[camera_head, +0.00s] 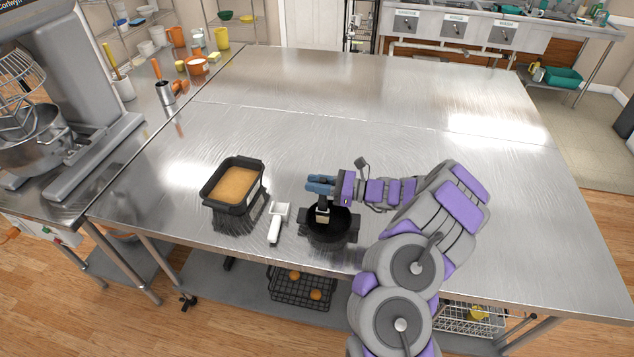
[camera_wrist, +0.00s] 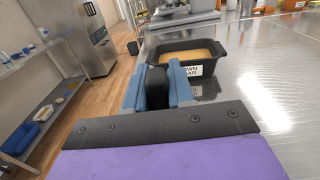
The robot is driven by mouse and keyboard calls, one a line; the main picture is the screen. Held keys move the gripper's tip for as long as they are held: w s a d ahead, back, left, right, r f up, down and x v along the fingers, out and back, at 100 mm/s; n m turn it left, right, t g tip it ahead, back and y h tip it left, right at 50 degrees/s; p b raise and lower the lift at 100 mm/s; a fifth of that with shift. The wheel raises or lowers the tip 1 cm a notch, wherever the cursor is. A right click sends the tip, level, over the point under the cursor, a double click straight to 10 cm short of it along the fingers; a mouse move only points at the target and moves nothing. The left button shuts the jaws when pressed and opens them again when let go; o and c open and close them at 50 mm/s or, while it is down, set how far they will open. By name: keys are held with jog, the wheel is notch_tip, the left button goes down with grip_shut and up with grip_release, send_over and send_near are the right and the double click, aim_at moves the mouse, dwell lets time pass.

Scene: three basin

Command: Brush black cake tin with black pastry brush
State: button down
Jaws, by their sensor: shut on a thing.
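My gripper (camera_head: 320,185) is shut on the black pastry brush (camera_head: 323,216), with its pale bristles pointing down. In the wrist view, the blue fingers (camera_wrist: 158,85) clasp the black handle (camera_wrist: 157,90) from both sides. The round black cake tin (camera_head: 335,238) with side handles stands near the front of the steel table, below my gripper. The bristles are over or inside the tin; I cannot tell whether they touch it. The tin is not seen in the wrist view.
A black rectangular container (camera_head: 222,203) of brown sugar stands to the left; it also shows in the wrist view (camera_wrist: 207,70). A white brush (camera_head: 275,228) lies between it and the tin. A mixer (camera_head: 75,100) stands at far left. The steel table (camera_head: 350,90) behind is clear.

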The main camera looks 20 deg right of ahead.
jog(key=shift+s+a+f, duration=0.1)
jog(key=shift+a+f, duration=0.2)
jog(key=shift+f, duration=0.1)
dwell(0.4)
jog(key=shift+a, duration=0.2)
jog(key=shift+d+r, duration=0.1)
dwell(0.5)
jog(key=shift+p+v, duration=0.6)
jog(key=shift+v, duration=0.35)
jog(key=shift+p+v, duration=0.3)
jog(key=shift+v, duration=0.95)
jog(key=shift+d, duration=0.2)
